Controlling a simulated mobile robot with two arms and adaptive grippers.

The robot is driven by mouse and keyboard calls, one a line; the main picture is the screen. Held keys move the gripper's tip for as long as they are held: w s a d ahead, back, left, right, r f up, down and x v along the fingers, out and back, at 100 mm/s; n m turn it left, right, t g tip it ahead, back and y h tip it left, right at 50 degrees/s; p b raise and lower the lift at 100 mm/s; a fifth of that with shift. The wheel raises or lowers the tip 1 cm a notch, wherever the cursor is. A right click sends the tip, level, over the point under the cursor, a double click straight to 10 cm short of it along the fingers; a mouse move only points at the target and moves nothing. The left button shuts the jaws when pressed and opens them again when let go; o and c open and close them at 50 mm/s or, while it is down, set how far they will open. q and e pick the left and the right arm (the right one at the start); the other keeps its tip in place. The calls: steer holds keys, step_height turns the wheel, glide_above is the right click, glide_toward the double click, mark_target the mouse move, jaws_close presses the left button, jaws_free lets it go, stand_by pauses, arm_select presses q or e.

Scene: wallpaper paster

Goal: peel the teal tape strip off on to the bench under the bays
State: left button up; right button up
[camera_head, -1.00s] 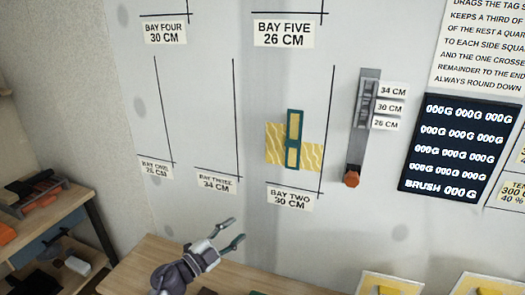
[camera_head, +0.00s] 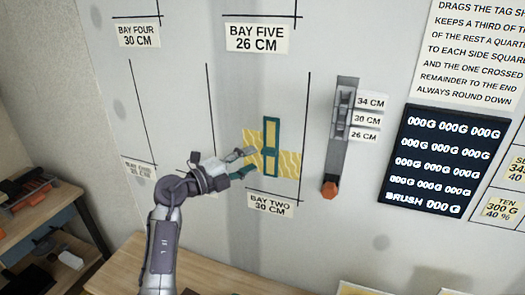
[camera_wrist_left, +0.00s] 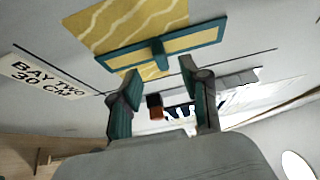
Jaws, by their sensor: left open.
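The teal tape strip (camera_head: 271,120) is an upright teal-edged frame with a small tab at its middle, lying over yellow patterned paper (camera_head: 289,165) on the wall above the Bay Two label. In the left wrist view the strip (camera_wrist_left: 205,38) runs across the top, its tab pointing down between the fingers. My left gripper (camera_head: 250,160) is open and empty, just left of the strip in the head view. In the wrist view the fingers of my left gripper (camera_wrist_left: 155,88) stand either side of the tab, close to the strip. Contact cannot be told. My right gripper is not in view.
The wooden bench (camera_head: 190,270) runs along the wall below the bays. A grey slider gauge with an orange knob (camera_head: 329,189) is on the wall to the right. A dark weight board (camera_head: 440,160) hangs further right. A shelf with tools (camera_head: 30,205) stands at left.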

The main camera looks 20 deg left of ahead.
mark_target(264, 154)
arm_select(q)
steer(key=shift+p+x, duration=0.4)
steer(key=shift+x, duration=2.35)
steer(key=shift+c, duration=0.3)
jaws_close()
